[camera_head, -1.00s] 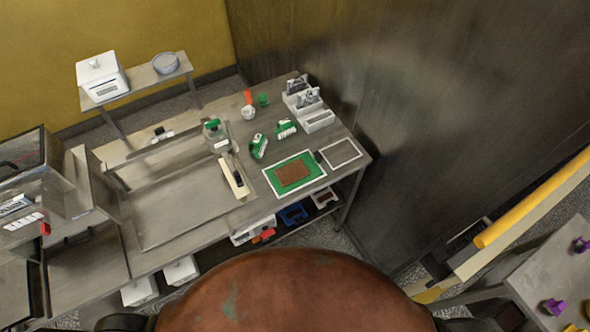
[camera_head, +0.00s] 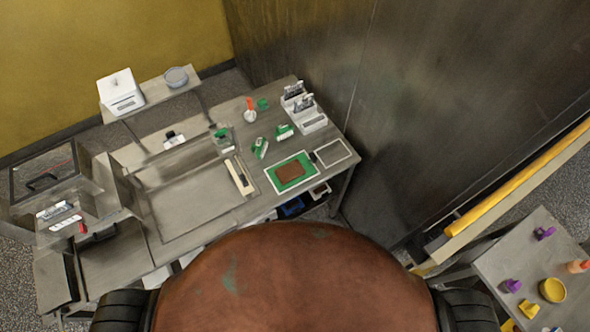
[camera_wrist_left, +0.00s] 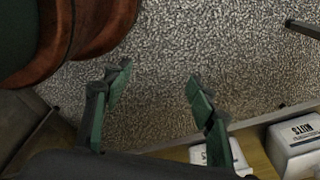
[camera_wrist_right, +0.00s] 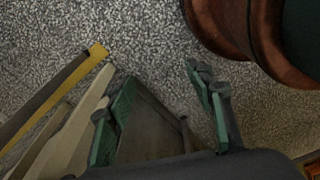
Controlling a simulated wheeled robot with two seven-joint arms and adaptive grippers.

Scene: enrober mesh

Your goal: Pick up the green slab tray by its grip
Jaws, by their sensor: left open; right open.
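The green slab tray (camera_head: 273,180) lies flat on the steel table inside a white outline, with a brown slab (camera_head: 291,171) on it. It is in the head view only. A small dark piece at its upper right corner may be its grip, too small to tell. My left gripper (camera_wrist_left: 155,85) is open and empty above the speckled floor in the left wrist view. My right gripper (camera_wrist_right: 160,85) is open and empty above the floor in the right wrist view. Neither gripper shows in the head view, and both are away from the tray.
An empty outlined area (camera_head: 336,154) lies right of the tray. Green-and-white items (camera_head: 284,131), a white rack (camera_head: 306,115) and a cream block (camera_head: 239,177) stand nearby. A dark wall (camera_head: 440,90) rises behind the table. White bins (camera_wrist_left: 297,145) sit low near the left gripper.

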